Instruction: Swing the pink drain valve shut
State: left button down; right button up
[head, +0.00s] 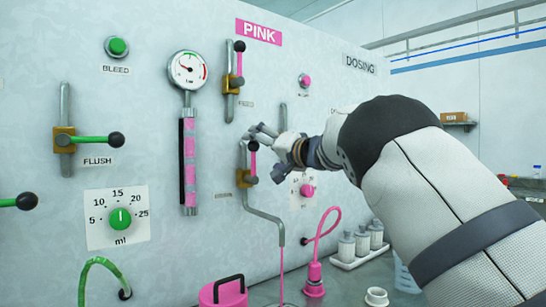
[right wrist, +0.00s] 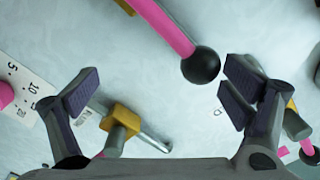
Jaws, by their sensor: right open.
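The pink drain valve is low on the panel's pink section in the head view, with a brass body (head: 249,175) on a bent steel pipe (head: 262,214). Its pink lever points up and ends in a black ball knob (head: 253,146). My right gripper (head: 262,134) is at the knob in the head view, partly overlapping the pipe top. In the right wrist view, the gripper (right wrist: 158,97) is open, its fingers wide apart. The pink lever (right wrist: 163,25) comes in from the top there, and its knob (right wrist: 201,65) is close to the right-hand finger, with a small gap visible. My left gripper is not in view.
The feed valve (head: 232,80) is above, with its knob up. Another brass valve (right wrist: 122,117) is near the left-hand finger in the wrist view. The pink dial (head: 308,190) is right of the drain valve. A pink hose (head: 323,222) and white bottles (head: 347,245) are below.

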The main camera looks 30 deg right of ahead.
jog(key=d+f, duration=0.6)
jog(key=f, duration=0.3)
jog(key=shift+w, duration=0.2)
dwell(1.0)
jog(key=shift+f, duration=0.75)
jog(key=shift+a+r, duration=0.4)
